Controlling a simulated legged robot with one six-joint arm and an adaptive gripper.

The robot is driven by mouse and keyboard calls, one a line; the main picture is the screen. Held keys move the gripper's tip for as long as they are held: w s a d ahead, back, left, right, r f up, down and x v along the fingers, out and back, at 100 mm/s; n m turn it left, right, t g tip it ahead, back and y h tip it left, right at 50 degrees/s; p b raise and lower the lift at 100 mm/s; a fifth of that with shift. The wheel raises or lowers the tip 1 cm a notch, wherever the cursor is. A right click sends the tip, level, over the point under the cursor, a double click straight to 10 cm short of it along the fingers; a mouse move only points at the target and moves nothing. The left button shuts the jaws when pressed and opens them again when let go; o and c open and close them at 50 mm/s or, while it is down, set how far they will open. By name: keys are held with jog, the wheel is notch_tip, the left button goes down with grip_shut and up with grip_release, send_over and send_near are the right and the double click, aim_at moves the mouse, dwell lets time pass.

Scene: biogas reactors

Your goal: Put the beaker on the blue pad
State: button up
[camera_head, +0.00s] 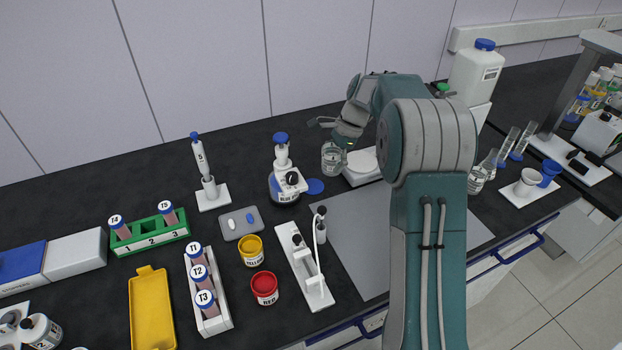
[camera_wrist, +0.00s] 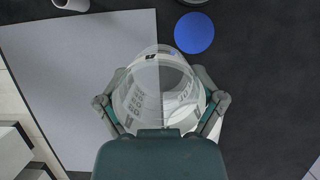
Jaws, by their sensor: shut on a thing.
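The clear glass beaker (camera_head: 333,157) is in my gripper (camera_head: 338,134), beside the white round-topped device (camera_head: 362,165) in the head view. In the wrist view the beaker (camera_wrist: 150,98) stands between the two fingers of my gripper (camera_wrist: 160,104), which press on its left and right sides. I cannot tell how high its bottom is above the bench. The round blue pad (camera_head: 315,186) lies flat on the black bench just in front and left of the beaker. It is bare in the wrist view (camera_wrist: 194,32), beyond the beaker and to the right.
A blue-capped dispenser bottle (camera_head: 283,178) stands close left of the pad. A large grey mat (camera_head: 365,230) lies in front. A white stand (camera_head: 305,265) is at the mat's left edge. A white jug (camera_head: 474,75) and slim glassware (camera_head: 483,171) stand to the right.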

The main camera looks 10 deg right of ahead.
send_over(313, 186)
jog(key=d, duration=0.1)
jog(key=f, duration=0.3)
jog(key=s+f, duration=0.1)
jog(key=f, duration=0.1)
jog(key=shift+d, duration=0.1)
jog(key=shift+w+a+f, duration=0.35)
jog(key=shift+a+f, duration=0.05)
jog(key=shift+f, duration=0.1)
jog(key=f, duration=0.3)
jog(key=shift+w+a+f, duration=0.2)
jog(key=shift+a+f, duration=0.1)
jog(key=shift+f, duration=0.1)
jog(key=shift+d, duration=0.1)
jog(key=o, duration=0.9)
